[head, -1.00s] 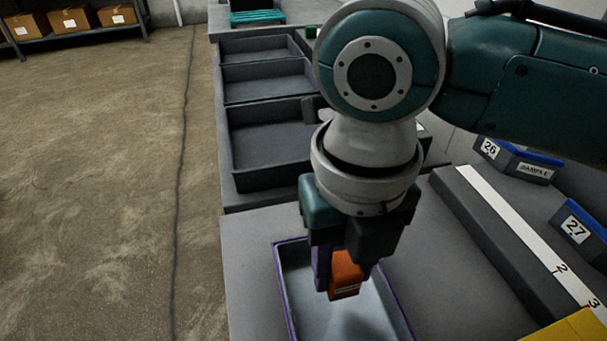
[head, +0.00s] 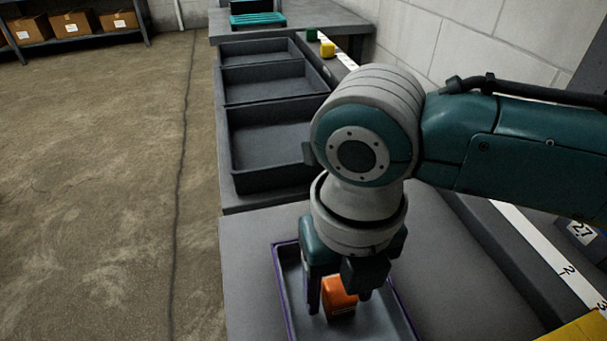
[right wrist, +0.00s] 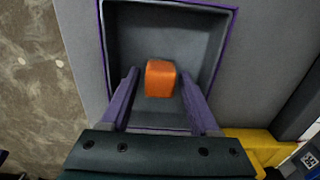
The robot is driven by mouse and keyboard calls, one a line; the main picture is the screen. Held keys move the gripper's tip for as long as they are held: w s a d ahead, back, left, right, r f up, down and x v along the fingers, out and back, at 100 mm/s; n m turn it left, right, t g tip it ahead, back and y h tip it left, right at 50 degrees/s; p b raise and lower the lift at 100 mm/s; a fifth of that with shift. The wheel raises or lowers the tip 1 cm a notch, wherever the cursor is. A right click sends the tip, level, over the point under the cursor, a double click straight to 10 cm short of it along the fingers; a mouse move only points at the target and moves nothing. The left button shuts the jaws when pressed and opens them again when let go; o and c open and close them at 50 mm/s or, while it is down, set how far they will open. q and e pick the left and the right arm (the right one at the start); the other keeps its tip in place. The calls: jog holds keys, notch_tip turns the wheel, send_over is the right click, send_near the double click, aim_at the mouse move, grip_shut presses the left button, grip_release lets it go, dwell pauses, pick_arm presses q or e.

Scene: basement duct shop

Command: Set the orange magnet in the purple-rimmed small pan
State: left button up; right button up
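The purple-rimmed small pan (head: 375,323) stands on the grey bench near the front, and its rim and inside also show in the right wrist view (right wrist: 121,28). The orange magnet (head: 340,297) is inside the pan and appears to rest on its floor. In the right wrist view the magnet (right wrist: 160,78) sits between the purple fingers, with a gap on each side. My right gripper (head: 339,304) points down into the pan, open around the magnet. Its fingers also show in the right wrist view (right wrist: 158,80).
Empty dark trays (head: 268,140) line the bench behind the pan. A green block (head: 312,34) and a yellow block (head: 327,49) stand farther back.

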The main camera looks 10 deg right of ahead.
aim_at(341, 289)
jog(key=shift+o, duration=0.6)
jog(key=shift+r, duration=0.15)
jog(key=shift+r, duration=0.3)
notch_tip(341, 289, up, 12)
jog(key=p, duration=0.2)
jog(key=shift+f, duration=0.25)
